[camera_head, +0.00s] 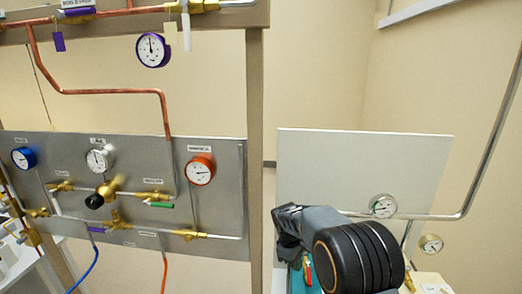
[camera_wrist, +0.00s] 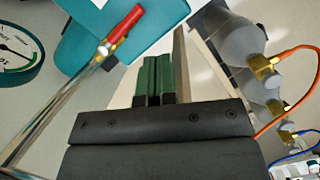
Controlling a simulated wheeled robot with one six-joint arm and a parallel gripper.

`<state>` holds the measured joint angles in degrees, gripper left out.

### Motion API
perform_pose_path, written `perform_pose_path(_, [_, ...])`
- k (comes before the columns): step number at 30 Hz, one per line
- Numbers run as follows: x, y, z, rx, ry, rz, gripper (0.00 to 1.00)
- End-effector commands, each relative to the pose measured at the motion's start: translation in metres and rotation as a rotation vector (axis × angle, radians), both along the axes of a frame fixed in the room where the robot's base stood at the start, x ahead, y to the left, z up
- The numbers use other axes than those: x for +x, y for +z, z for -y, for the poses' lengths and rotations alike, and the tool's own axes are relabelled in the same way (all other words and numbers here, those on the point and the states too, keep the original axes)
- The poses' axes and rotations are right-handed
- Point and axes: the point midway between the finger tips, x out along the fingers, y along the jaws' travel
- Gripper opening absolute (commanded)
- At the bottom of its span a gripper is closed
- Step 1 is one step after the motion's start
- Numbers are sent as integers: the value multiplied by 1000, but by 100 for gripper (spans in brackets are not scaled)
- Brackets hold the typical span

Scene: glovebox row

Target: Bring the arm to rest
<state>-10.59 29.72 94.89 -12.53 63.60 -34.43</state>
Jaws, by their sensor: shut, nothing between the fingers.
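In the wrist view, the two green fingers of my gripper (camera_wrist: 153,80) lie side by side, shut, with nothing held between them. In the head view, my black and grey arm is at the lower right, in front of a pale panel (camera_head: 360,165). The fingertips cannot be made out there. In the wrist view, a red-handled valve (camera_wrist: 125,24) against a teal part (camera_wrist: 80,50) lies up and left of the fingers. A gauge with a teal rim (camera_wrist: 18,50) is at the left edge.
A steel panel (camera_head: 120,232) with gauges and brass valves stands at the left. A steel pipe (camera_head: 485,150) runs along the right, with a gauge (camera_head: 383,206) close to my arm. Grey cylinders (camera_wrist: 237,45) with an orange hose (camera_wrist: 287,92) are right of my fingers.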

Motion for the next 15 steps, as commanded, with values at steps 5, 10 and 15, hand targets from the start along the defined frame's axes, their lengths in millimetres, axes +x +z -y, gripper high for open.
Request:
perform_pose_path(5, [-47, 24, 8, 53, -278, 99, 0])
perform_pose_path(10, [-97, 47, 19, 120, -526, 204, 0])
perform_pose_path(15, [-147, 63, 29, 199, -726, 310, 0])
